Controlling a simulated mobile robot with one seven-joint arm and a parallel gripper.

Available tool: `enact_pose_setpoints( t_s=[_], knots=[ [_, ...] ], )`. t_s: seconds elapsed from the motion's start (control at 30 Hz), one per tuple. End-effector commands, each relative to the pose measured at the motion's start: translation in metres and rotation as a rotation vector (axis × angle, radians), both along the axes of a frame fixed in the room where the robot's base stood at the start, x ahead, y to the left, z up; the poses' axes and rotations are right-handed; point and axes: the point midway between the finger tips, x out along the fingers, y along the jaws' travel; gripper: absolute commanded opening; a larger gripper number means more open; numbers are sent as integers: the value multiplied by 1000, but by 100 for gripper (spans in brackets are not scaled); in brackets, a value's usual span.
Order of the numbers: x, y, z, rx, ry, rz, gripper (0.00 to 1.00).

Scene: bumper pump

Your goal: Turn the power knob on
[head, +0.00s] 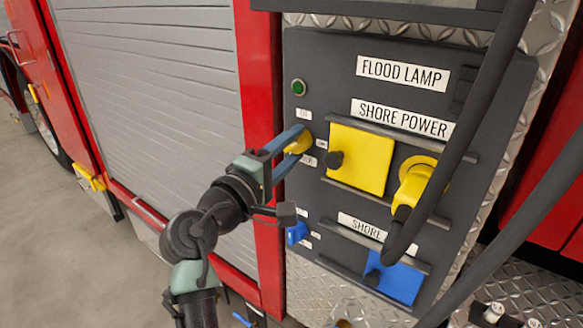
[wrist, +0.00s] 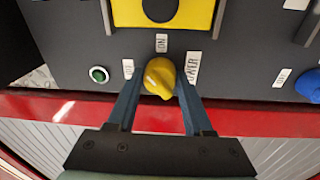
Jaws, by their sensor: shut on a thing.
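The yellow power knob (head: 304,142) sits on the dark panel (head: 310,65) to the left of the yellow shore power cover. In the wrist view the knob (wrist: 158,76) is between the two blue fingers of my gripper (wrist: 160,80). An ON label (wrist: 161,43) lies above it and a POWER label (wrist: 193,69) to its right. My gripper (head: 297,140) is shut on the knob.
A yellow cover (head: 358,158) and a yellow plug (head: 415,185) with a thick black cable stand right of the knob. A blue knob (head: 297,233) and blue cover (head: 398,280) are below. A green button (head: 299,87) is above. A grey shutter (head: 150,80) fills the left.

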Motion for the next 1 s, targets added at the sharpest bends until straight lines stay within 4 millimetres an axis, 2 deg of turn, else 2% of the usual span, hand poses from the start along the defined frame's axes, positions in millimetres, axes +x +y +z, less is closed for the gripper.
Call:
enact_pose_setpoints(
  t_s=[0.03,0.6,1.0],
  knots=[
    [0,-1,-10,37,-23,-3,0],
    [1,1,-9,438,-314,-3,0],
    [2,1,-6,574,-411,-5,0]
  ],
)
